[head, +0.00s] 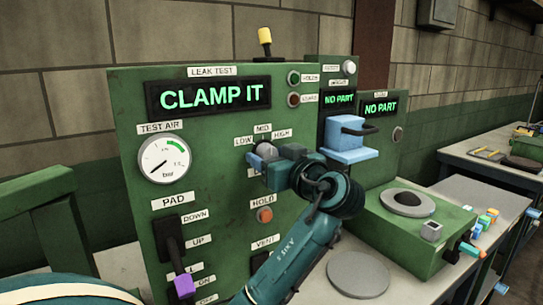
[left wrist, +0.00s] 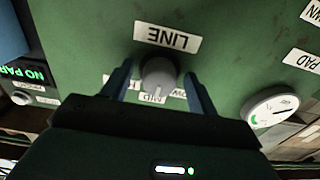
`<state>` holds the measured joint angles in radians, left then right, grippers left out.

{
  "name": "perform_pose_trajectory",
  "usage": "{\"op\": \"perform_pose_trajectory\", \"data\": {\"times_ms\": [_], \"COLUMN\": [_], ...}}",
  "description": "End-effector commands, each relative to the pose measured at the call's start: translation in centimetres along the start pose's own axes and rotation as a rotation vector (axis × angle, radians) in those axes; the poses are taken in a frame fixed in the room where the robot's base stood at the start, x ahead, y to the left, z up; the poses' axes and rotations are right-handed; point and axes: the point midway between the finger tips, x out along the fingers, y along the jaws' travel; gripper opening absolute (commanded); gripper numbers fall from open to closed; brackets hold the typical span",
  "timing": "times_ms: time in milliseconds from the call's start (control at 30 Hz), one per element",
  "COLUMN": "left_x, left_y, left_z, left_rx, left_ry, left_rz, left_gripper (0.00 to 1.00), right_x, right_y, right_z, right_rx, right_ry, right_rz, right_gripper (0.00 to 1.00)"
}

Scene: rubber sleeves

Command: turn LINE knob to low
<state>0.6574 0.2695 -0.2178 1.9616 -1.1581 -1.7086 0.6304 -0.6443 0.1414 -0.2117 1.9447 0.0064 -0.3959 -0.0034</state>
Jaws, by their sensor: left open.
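The grey LINE knob (head: 267,150) is on the green LEAK TEST panel (head: 215,185), below LOW, MID and HIGH labels. In the left wrist view, turned upside down, the knob (left wrist: 159,74) sits between my two blue fingers, under the LINE label (left wrist: 167,38). Its pale mark points toward the MID label (left wrist: 152,98). My left gripper (head: 260,157) is open around the knob, with a gap visible on each side in the left wrist view. The gripper and wrist hide part of the knob and its LINE label in the head view. My right gripper is not seen.
A TEST AIR gauge (head: 166,159), a PAD lever (head: 172,240) and an orange HOLD button (head: 265,215) are on the same panel. A blue block-shaped fixture (head: 348,143) stands out at the right. A green box (head: 412,228) is on the bench beyond my arm.

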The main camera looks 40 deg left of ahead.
Motion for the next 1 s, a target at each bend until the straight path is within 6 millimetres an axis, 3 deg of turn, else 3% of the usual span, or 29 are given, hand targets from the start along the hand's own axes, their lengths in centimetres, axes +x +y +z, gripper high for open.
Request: {"op": "perform_pose_trajectory", "data": {"times_ms": [67, 600, 1000], "left_x": [0.0, -0.1, -0.1], "left_y": [0.0, 0.0, 0.0], "left_z": [0.0, 0.0, 0.6], "left_rx": [0.0, 0.0, -0.093], "left_ry": [0.0, 0.0, -0.002], "left_rz": [0.0, 0.0, 0.001], "left_gripper": [0.59, 0.15, 0.15], "right_x": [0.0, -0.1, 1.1], "right_y": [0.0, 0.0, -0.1], "right_z": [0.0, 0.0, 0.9], "right_rx": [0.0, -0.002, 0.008], "right_ry": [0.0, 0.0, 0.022], "right_rz": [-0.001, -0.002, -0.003], "right_gripper": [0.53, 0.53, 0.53]}}
